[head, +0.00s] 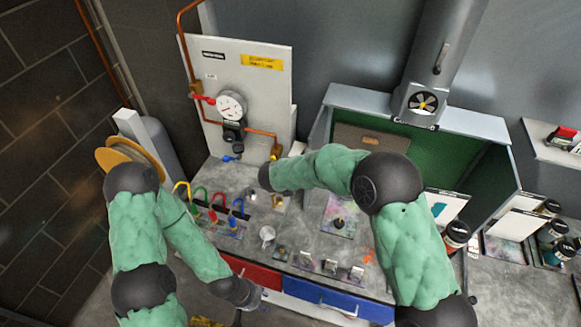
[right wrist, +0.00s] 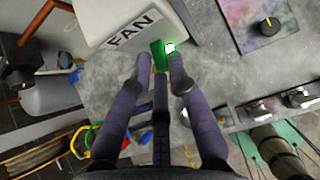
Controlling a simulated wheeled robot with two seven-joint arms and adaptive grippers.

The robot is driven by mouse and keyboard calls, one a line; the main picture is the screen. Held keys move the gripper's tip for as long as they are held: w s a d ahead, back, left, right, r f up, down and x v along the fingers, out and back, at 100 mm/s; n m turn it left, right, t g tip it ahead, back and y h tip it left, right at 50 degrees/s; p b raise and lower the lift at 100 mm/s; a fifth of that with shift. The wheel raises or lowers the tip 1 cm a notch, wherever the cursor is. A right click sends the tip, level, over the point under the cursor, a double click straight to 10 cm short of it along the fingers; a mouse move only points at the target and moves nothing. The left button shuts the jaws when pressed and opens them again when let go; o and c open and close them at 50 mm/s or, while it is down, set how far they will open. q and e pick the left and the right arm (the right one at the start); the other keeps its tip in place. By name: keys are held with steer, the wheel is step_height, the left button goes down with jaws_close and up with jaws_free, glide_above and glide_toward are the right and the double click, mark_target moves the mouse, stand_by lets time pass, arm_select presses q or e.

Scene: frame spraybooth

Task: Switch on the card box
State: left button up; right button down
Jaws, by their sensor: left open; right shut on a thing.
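In the right wrist view a pale box marked FAN (right wrist: 135,28) stands on the grey bench, with a small lit green spot (right wrist: 169,48) at its lower edge. I take it for the card box. A green card-like piece (right wrist: 157,54) is at that edge beside the light. My right gripper (right wrist: 160,70) is shut on this green piece at the box; how deep it sits in the box I cannot tell. In the head view my right arm hides the box and that gripper. My left gripper (head: 245,303) is open, low at the bench's front, apart from the box.
A white panel with a gauge (head: 231,106) stands at the back. Coloured padlock-like hoops (head: 212,205) are on the bench's left. A green-lined booth (head: 455,165) stands at the right. Red (head: 250,272) and blue (head: 335,299) drawers are below. A white funnel (head: 267,233) is near the front.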

steer(key=g+p, duration=0.1)
steer(key=p, duration=0.4)
steer(key=shift+d+f+g, duration=0.1)
steer(key=shift+d+g, duration=0.15)
steer(key=shift+g, duration=0.15)
steer(key=shift+s, duration=0.1)
steer(key=c, duration=1.3)
jaws_free()
steer(key=shift+y, duration=0.3)
steer(key=shift+r, duration=0.2)
steer(key=shift+w+d+r, duration=0.1)
steer(key=shift+w, duration=0.1)
